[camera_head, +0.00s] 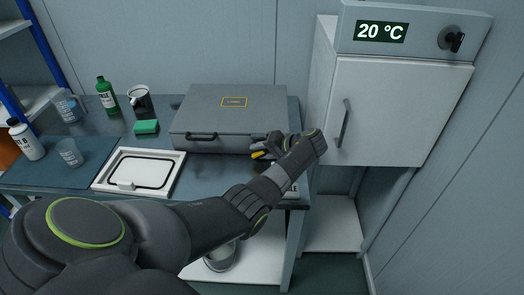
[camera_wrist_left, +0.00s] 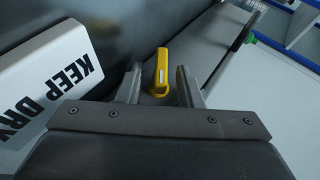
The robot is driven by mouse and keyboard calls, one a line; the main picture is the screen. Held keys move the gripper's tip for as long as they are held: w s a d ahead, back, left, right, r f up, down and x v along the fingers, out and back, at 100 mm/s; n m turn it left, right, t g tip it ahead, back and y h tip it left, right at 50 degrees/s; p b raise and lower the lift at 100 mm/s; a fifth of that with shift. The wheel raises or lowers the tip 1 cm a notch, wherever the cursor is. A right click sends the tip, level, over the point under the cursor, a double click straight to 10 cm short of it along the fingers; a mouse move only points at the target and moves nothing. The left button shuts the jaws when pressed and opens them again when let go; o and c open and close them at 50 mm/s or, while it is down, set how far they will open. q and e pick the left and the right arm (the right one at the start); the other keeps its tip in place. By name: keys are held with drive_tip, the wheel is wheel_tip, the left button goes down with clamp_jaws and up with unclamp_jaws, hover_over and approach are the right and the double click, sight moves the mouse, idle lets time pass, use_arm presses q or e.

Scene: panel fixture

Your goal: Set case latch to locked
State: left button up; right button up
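The grey case (camera_head: 205,118) lies closed on the bench, with a dark handle on its front side. Its yellow latch (camera_head: 258,155) sticks out at the front right, beside my left gripper (camera_head: 268,147). In the left wrist view, the latch (camera_wrist_left: 160,72) stands between the two fingertips of my left gripper (camera_wrist_left: 160,88). The fingers are apart, with visible gaps to the latch on both sides. The latch's base is partly hidden by the gripper in the head view. My right gripper is not in view.
A white KEEP DRY box (camera_wrist_left: 50,75) is close beside my left gripper. A white framed tray (camera_head: 125,189), green sponge (camera_head: 146,127), black-and-white mug (camera_head: 140,101) and green bottle (camera_head: 107,96) stand to the left. A white cabinet (camera_head: 390,110) rises to the right.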

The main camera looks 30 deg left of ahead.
use_arm(q)
clamp_jaws()
drive_tip(key=shift+a+r+h+p, duration=0.1)
drive_tip(key=shift+r+h+p, duration=0.25)
drive_tip(key=shift+p, duration=0.5)
drive_tip(key=t+h+p, duration=0.1)
drive_tip(key=h+p, duration=0.1)
drive_tip(key=p, duration=0.1)
drive_tip(key=n+t+h+p, duration=0.1)
drive_tip(key=h+p, duration=0.1)
drive_tip(key=p, duration=0.1)
drive_tip(key=t+h+p, duration=0.1)
drive_tip(key=h+p, duration=0.1)
drive_tip(key=p, duration=0.2)
drive_tip(key=shift+s+a+r+n, duration=0.2)
drive_tip(key=shift+s+a+n, duration=0.05)
drive_tip(key=shift+a+n, duration=0.15)
drive_tip(key=shift+f+n+t+h+p, duration=0.15)
drive_tip(key=shift+n+t+h+p, duration=0.15)
drive_tip(key=shift+t+h+p, duration=0.75)
unclamp_jaws()
drive_tip(key=shift+f, duration=0.1)
